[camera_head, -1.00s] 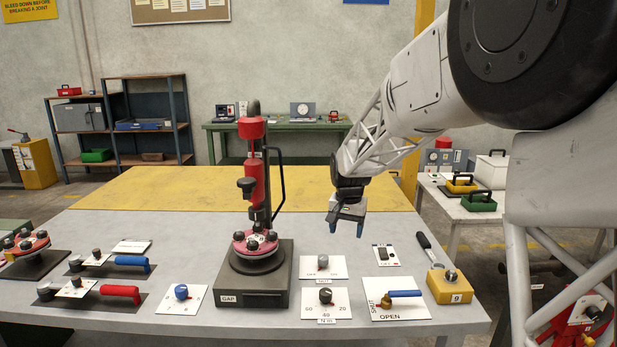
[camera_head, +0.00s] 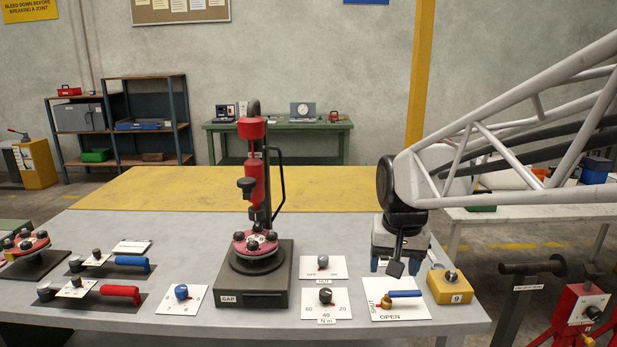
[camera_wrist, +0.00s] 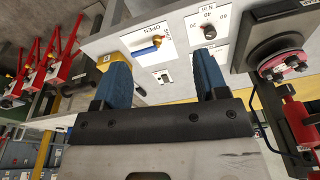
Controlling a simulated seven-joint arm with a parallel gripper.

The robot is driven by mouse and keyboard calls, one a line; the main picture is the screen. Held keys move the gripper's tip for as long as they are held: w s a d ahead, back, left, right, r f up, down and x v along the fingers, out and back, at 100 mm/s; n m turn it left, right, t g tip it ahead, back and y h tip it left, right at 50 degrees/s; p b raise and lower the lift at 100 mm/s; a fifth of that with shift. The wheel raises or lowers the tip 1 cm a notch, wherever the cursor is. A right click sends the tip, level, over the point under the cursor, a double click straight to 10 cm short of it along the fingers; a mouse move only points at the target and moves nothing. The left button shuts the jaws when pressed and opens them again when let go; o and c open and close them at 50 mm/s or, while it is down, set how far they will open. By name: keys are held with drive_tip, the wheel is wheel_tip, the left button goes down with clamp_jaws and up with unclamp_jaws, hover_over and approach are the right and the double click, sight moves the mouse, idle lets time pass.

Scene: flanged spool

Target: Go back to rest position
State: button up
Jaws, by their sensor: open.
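My gripper (camera_head: 396,266) hangs at the right part of the grey table (camera_head: 200,245), above and behind the OPEN/SHUT valve plate. In the wrist view its two blue fingers (camera_wrist: 160,80) stand wide apart with nothing between them. The flanged spool (camera_head: 255,243), with red flanges and bolts, stands on the dark GAP base (camera_head: 252,297) left of my gripper, under a red upright tool (camera_head: 253,165). The valve (camera_head: 400,294) has a blue lever. It also shows in the wrist view (camera_wrist: 148,50), beyond the fingers.
A yellow block marked 9 (camera_head: 450,287) sits right of the valve. A torque dial (camera_head: 326,297) and a nut knob (camera_head: 323,262) lie between spool and valve. Red- and blue-handled tools (camera_head: 120,292) lie at left. The yellow mat (camera_head: 190,188) is bare. Red stands (camera_head: 582,310) are at lower right.

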drive_tip(key=s+d+f, duration=0.1)
drive_tip(key=s, duration=0.8)
drive_tip(key=s+d+f+n, duration=0.1)
drive_tip(key=s+f, duration=0.1)
drive_tip(key=s, duration=0.8)
drive_tip(key=shift+s+f+n+t, duration=0.25)
drive_tip(key=shift+f+n+t, duration=0.05)
drive_tip(key=shift+t, duration=0.1)
drive_tip(key=shift+d, duration=0.1)
